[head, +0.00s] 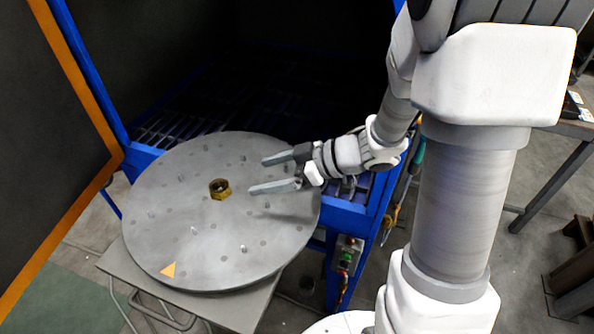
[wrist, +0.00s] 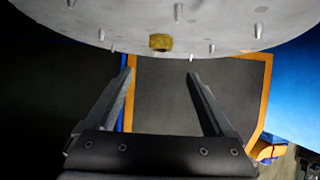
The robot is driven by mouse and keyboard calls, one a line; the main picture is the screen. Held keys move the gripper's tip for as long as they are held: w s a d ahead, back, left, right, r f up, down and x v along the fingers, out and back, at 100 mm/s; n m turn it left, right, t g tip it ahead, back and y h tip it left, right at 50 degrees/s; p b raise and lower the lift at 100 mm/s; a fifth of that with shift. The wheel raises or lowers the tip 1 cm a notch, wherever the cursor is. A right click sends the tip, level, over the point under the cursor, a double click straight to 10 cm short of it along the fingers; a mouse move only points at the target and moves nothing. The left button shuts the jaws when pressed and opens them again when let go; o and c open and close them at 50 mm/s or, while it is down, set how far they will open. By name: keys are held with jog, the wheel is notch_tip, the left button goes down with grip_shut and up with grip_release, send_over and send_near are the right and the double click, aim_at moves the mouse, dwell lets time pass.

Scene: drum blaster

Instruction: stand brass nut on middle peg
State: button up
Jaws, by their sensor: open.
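The brass nut (head: 219,189) sits on the round grey turntable (head: 190,255), close to its middle. It looks like a short gold ring with an open centre. It also shows in the wrist view (wrist: 160,42), near the turntable's edge as seen there. Several small pegs (head: 243,249) stand up from the turntable. I cannot tell whether a peg is inside the nut. My gripper (head: 257,175) is open and empty over the right part of the turntable, with its fingers pointing left toward the nut and apart from it. In the wrist view the two fingers (wrist: 161,74) are spread wide.
An orange triangle (head: 168,269) marks the turntable's front edge. A blue-framed cabinet (head: 140,157) with a dark interior stands behind. Its open door (head: 50,120), edged orange, is at the left. A small control box (head: 346,255) is at the front right.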

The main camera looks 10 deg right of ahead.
jog(key=w+d+r+m+t+h, duration=0.4)
jog(key=w+d+r+t+h, duration=0.2)
jog(key=w+d+r, duration=0.15)
jog(key=s+d+r+m+h, duration=0.3)
jog(key=d+r+m+h, duration=0.15)
jog(key=d+h, duration=0.2)
jog(key=s+a+m+g, duration=0.1)
jog(key=s+m+g, duration=0.1)
jog(key=s, duration=0.8)
jog(key=s+a+r+m+g+y, duration=0.1)
jog(key=s+a+m+g, duration=0.1)
jog(key=s, duration=0.8)
jog(key=shift+s+a+m+g, duration=0.15)
jog(key=shift+m+g, duration=0.3)
jog(key=shift+g, duration=0.15)
